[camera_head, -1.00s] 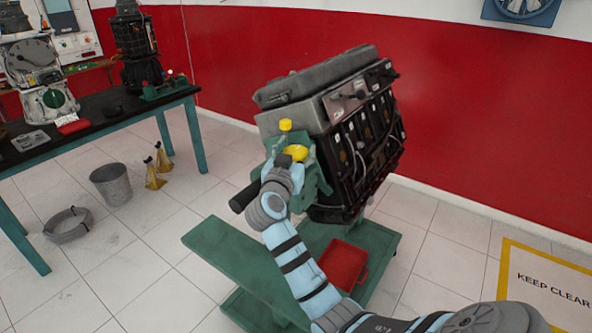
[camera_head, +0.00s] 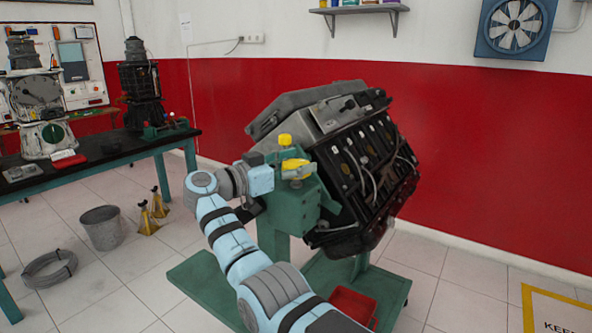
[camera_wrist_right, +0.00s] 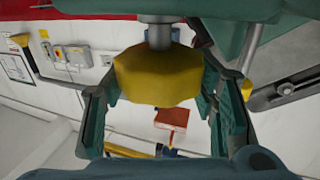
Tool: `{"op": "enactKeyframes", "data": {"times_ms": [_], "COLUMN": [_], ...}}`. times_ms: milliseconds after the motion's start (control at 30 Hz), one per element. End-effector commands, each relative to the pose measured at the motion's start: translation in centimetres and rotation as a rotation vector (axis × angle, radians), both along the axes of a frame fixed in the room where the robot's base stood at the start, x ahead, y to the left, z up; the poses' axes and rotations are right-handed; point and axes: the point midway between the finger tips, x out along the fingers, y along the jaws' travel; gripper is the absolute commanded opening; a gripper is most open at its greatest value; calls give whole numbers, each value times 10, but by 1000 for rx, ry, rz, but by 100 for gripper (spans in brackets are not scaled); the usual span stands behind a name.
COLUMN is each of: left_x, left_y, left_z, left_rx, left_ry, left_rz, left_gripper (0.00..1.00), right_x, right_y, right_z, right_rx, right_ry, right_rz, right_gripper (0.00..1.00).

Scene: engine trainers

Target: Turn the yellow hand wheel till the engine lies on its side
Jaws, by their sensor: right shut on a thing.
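The dark engine (camera_head: 365,165) is on a green stand (camera_head: 275,235) in the head view, tilted partway over to the right. The yellow hand wheel (camera_head: 297,168) is on the green gearbox on the stand's near side, with a yellow knob (camera_head: 285,140) above it. My right gripper (camera_wrist_right: 160,85) is shut on the hand wheel; in the wrist view the yellow wheel (camera_wrist_right: 158,70) on its grey shaft sits between both fingers. In the head view the fingertips are partly hidden at the wheel. My left gripper is not in view.
A red tray (camera_head: 352,305) lies on the stand's base. A dark bench (camera_head: 100,155) with engine parts stands at the left. A bucket (camera_head: 103,228), yellow jack stands (camera_head: 147,218) and a coiled hose (camera_head: 50,268) are on the floor. The red wall is behind the engine.

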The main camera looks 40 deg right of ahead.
Motion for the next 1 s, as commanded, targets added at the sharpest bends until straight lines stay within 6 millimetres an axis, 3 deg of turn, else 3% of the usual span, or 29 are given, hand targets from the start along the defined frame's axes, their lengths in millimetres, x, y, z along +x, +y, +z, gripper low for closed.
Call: {"op": "enactKeyframes", "data": {"times_ms": [433,467,567,867,1000], "left_x": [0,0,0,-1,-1], "left_y": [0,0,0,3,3], "left_z": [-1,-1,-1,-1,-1], "left_rx": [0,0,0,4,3], "left_ry": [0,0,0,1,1], "left_rz": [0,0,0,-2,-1], "left_gripper": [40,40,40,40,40], "right_x": [-1,-1,-1,-1,1], "right_y": [1,0,0,1,17], "right_z": [-4,-4,-3,-1,-1], "right_rx": [4,4,4,1,1], "right_ry": [9,9,9,4,5], "right_rz": [-13,-13,-12,-12,-8], "right_gripper": [25,58,74,74,74]}}
